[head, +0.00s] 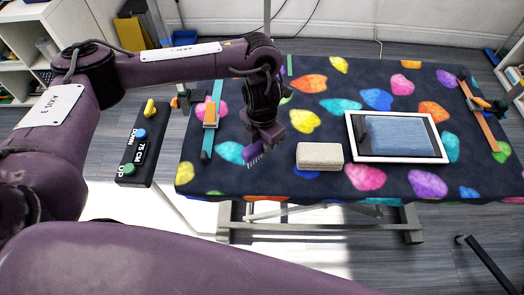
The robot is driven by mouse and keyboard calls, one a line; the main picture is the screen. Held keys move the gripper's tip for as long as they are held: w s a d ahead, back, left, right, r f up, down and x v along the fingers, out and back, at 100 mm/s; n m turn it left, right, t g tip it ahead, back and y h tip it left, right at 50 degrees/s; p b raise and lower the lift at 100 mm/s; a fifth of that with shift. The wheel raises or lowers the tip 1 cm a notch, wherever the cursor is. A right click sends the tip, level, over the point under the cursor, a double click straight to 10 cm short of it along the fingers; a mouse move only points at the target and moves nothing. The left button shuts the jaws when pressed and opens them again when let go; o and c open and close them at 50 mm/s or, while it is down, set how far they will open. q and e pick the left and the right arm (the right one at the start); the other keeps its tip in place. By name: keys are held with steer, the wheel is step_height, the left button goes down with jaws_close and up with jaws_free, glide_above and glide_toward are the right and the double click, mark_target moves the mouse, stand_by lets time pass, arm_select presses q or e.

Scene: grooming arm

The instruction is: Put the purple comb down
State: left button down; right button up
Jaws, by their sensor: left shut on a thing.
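The purple comb (254,153) is small and dark purple, with its teeth showing at the lower left. My left gripper (262,138) is shut on it, over the left part of the grooming table's heart-patterned top (210,180). The gripper hides part of the comb. I cannot tell whether the comb touches the table top. My right gripper is not in the head view.
A beige block (320,156) lies right of the comb, and a white-framed tray (397,137) lies beyond it. A teal strap with an orange clasp (210,115) is at the left. An orange strap (478,113) is at the right. A button panel (140,150) stands left.

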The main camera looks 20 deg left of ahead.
mark_target(262, 150)
arm_select(q)
steer(key=shift+f+b, duration=0.4)
steer(key=shift+f, duration=1.5)
steer(key=shift+f, duration=0.15)
steer(key=c, duration=1.2)
jaws_free()
steer(key=shift+o, duration=0.2)
steer(key=shift+r, duration=0.4)
step_height(262, 150, up, 12)
steer(key=shift+f+p, duration=0.2)
steer(key=shift+p, duration=1.05)
